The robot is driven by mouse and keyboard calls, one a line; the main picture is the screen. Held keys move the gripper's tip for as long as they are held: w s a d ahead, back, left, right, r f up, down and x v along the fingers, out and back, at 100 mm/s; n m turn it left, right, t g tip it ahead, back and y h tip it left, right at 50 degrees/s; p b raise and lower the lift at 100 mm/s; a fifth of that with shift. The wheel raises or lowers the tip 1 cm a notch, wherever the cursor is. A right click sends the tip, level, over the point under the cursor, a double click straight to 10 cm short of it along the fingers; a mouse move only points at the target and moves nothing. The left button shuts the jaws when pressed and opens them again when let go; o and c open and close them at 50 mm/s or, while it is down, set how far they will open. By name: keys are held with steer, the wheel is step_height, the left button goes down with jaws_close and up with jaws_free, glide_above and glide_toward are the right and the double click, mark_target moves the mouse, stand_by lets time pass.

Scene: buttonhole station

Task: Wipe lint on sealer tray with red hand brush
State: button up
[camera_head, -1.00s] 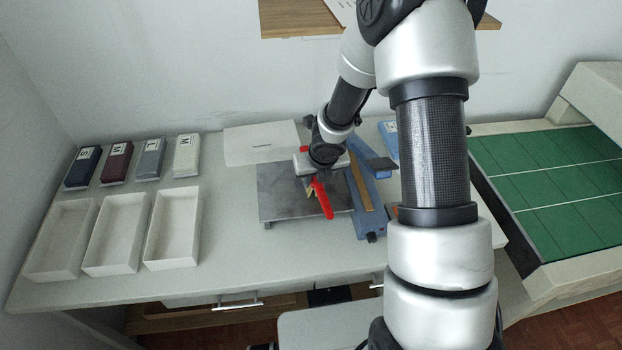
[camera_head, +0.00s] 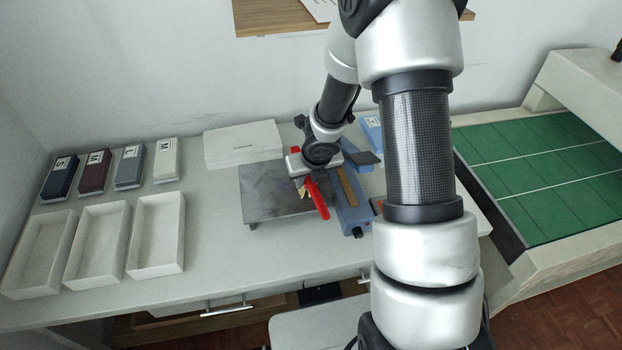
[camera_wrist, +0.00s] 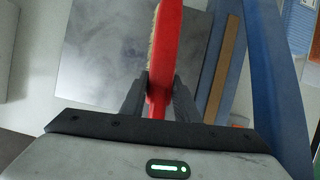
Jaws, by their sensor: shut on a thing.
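The red hand brush (camera_head: 317,198) is held in my gripper (camera_head: 307,180), over the right part of the grey metal sealer tray (camera_head: 265,195). In the wrist view, my gripper (camera_wrist: 159,98) is shut on the red brush (camera_wrist: 172,50), whose pale bristles face left. The tray's bare surface (camera_wrist: 105,55) shows left of the brush, with faint pale smudges on it. I cannot tell whether these are lint, or whether the bristles touch the tray. The blue sealer (camera_head: 350,205) with a brown strip stands just right of the tray.
A white box (camera_head: 243,145) lies behind the tray. Several labelled boxes (camera_head: 93,172) and three open white bins (camera_head: 157,235) stand at the left. A green-topped unit (camera_head: 545,175) is at the right. The table front is clear.

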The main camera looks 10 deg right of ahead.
steer(key=shift+s+a+f+b, duration=0.1)
steer(key=shift+a+b, duration=0.1)
steer(key=shift+a, duration=1.75)
steer(key=shift+s+a+f+b, duration=0.1)
steer(key=shift+a+b, duration=0.05)
steer(key=shift+a, duration=1.75)
steer(key=shift+a+r+p, duration=0.15)
steer(key=shift+a+p, duration=0.15)
steer(key=shift+a, duration=3.15)
steer(key=shift+s+b, duration=0.35)
steer(key=shift+b, duration=0.15)
steer(key=shift+s+d, duration=0.15)
steer(key=shift+s, duration=0.1)
steer(key=shift+d, duration=7.75)
steer(key=shift+r, duration=0.15)
step_height(320, 180, up, 6)
steer(key=p, duration=0.6)
steer(key=shift+a, duration=0.15)
